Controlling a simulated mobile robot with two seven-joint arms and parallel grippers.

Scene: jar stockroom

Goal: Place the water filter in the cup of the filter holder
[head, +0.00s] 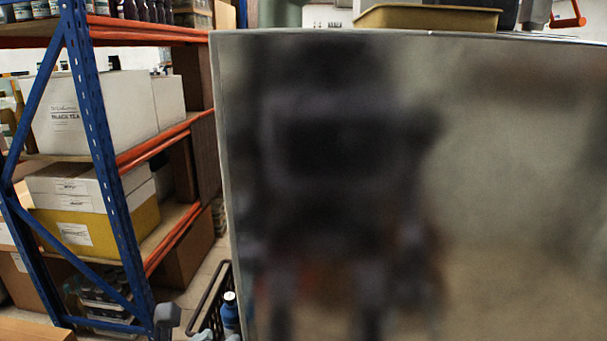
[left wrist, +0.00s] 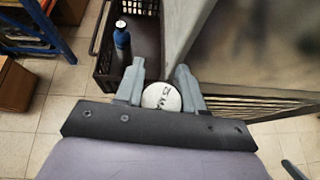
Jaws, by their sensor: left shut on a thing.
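My left gripper (left wrist: 160,75) is shut on a white round-topped thing with dark lettering, which looks like the water filter (left wrist: 161,97). One finger is on each side of it, and its lower part is hidden. My right gripper is not in view.
A large metal panel (head: 500,140) with a blurred reflection fills the head view's right. A blue-framed shelf (head: 92,120) with boxes stands left. A dark crate (left wrist: 148,28) holding a blue bottle (left wrist: 122,42) lies beyond the gripper. Tiled floor (left wrist: 62,92) shows at left.

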